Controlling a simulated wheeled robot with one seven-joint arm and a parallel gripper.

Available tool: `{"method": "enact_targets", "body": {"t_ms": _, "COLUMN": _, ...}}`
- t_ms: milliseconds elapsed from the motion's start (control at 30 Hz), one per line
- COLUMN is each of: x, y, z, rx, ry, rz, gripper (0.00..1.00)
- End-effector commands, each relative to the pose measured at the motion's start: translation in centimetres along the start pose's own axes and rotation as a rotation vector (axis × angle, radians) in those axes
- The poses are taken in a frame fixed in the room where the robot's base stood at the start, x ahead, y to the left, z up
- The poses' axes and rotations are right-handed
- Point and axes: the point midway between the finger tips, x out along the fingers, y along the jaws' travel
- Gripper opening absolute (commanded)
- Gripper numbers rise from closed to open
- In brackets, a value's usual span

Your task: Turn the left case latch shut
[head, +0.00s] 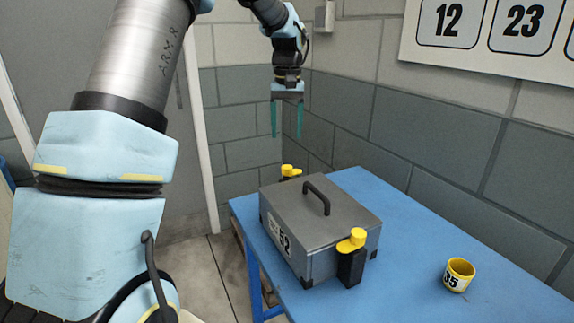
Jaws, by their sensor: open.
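A grey case (318,215) with a black handle on its lid sits on the blue table, its lid down. A yellow latch (290,171) shows at the case's far left side, partly hidden behind the lid. A second yellow latch (352,241) sits on a black mount at the near right side. I cannot tell from here whether either latch is turned shut. My gripper (287,120) is open and empty, with its teal fingers pointing down. It hangs in the air above the far latch, touching nothing.
A yellow cup (458,275) marked 35 stands on the blue table (420,240), right of the case. The table between them is clear. A grey block wall (440,140) rises behind the table. A numbered board (490,35) hangs on it.

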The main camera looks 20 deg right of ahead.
Motion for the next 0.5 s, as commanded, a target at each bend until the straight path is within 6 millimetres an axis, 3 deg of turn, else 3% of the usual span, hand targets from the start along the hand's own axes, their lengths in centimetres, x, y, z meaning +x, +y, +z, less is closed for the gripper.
{"method": "enact_targets", "body": {"t_ms": 167, "x": 1.0, "y": 0.3, "z": -0.2, "rx": 0.001, "ry": -0.004, "rz": -0.002, "gripper": 0.68}}
{"method": "enact_targets", "body": {"t_ms": 500, "x": 7.0, "y": 0.3, "z": -0.1, "rx": 0.001, "ry": -0.006, "rz": -0.002, "gripper": 0.68}}
